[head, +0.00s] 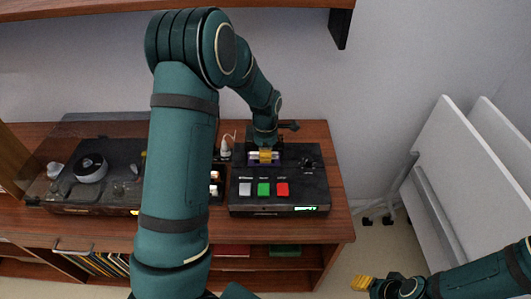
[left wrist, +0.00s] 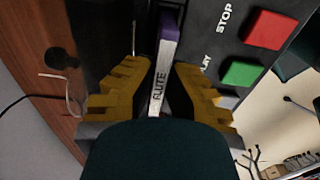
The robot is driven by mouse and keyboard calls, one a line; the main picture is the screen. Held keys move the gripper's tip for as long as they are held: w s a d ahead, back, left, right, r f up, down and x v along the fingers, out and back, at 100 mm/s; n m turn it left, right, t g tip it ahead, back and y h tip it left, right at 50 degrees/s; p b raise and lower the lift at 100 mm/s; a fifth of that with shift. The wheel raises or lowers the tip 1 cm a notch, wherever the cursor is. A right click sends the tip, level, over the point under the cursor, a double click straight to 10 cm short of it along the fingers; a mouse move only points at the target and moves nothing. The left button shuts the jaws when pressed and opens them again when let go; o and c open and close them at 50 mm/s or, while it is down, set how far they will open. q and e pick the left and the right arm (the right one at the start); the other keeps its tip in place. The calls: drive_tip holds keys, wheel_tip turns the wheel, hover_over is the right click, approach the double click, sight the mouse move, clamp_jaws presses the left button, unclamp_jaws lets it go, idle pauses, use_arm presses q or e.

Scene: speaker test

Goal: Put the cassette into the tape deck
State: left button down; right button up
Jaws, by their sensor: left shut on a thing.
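The tape deck (head: 306,178) is a black box on the wooden cabinet, with a white, a green and a red button and a lit green display. My left gripper (head: 264,156) is over the deck's upper left part, pointing down. In the left wrist view its yellow fingers (left wrist: 157,70) are on either side of the cassette (left wrist: 161,70), a thin piece with a white edge marked FLUTE and a purple end. The gripper is shut on it. The cassette's lower part is hidden, so I cannot tell whether it is inside the deck. My right gripper (head: 362,283) is low at the right, away from the deck.
A dark turntable-like unit (head: 110,185) stands left of the deck, partly behind my left arm. A white plug with a cable (head: 225,150) is beside the deck. The cabinet top (head: 335,205) right of the deck is clear. White panels (head: 455,150) stand at the right.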

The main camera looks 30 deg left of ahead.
use_arm(q)
drive_tip(key=shift+f+b, duration=0.65)
drive_tip(key=shift+f, duration=0.45)
idle(0.5)
drive_tip(key=c, duration=0.7)
unclamp_jaws()
drive_tip(key=shift+w, duration=0.1)
drive_tip(key=shift+r, duration=0.15)
